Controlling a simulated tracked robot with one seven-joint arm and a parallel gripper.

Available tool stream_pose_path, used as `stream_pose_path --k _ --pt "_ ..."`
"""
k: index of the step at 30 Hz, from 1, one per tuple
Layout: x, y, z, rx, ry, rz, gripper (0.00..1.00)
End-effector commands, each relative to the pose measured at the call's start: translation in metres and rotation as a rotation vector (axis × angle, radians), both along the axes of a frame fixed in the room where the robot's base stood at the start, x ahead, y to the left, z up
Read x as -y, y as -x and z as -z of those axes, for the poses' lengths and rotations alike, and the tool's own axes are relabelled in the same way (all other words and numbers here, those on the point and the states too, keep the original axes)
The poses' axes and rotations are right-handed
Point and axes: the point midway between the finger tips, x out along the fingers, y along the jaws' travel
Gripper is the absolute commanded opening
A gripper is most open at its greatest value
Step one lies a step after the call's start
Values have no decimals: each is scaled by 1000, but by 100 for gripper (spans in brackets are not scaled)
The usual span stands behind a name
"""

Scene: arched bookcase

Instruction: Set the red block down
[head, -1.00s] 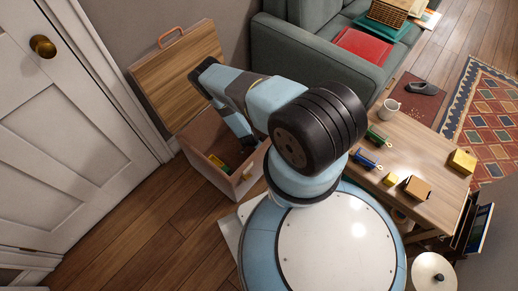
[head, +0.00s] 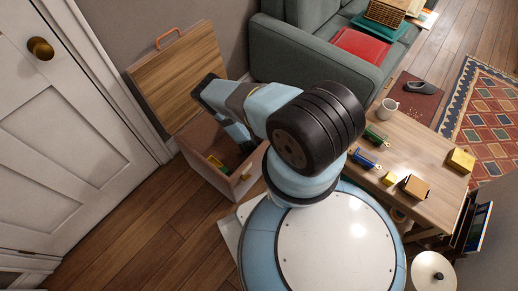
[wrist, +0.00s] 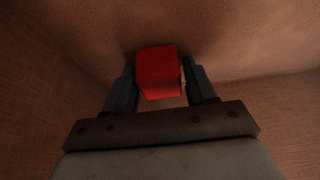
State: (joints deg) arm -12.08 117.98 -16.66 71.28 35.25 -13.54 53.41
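The red block (wrist: 158,75) shows in the wrist view between the two dark fingers of my gripper (wrist: 160,84). Both fingers lie close along its sides, and the gripper looks shut on it. Brown walls and a brown surface surround it, with a dark shadow around the block's far edge. I cannot tell whether the block touches the surface beneath. In the head view my arm reaches down into the open wooden chest (head: 218,182). The gripper and the block are hidden there by the arm and the chest wall.
The chest's lid (head: 178,72) stands open at the back. A white door (head: 75,140) is at left and a grey sofa (head: 310,65) behind. A wooden table (head: 425,150) at right holds a mug and several small items.

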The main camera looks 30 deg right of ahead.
Motion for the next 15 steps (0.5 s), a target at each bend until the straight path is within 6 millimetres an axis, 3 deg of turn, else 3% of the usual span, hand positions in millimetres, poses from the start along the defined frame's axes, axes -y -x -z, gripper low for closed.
stream_pose_path --k 5,15 --pt "0 0 0 0 0 -1 73" --pt "0 0 -1 0 1 -1 74"
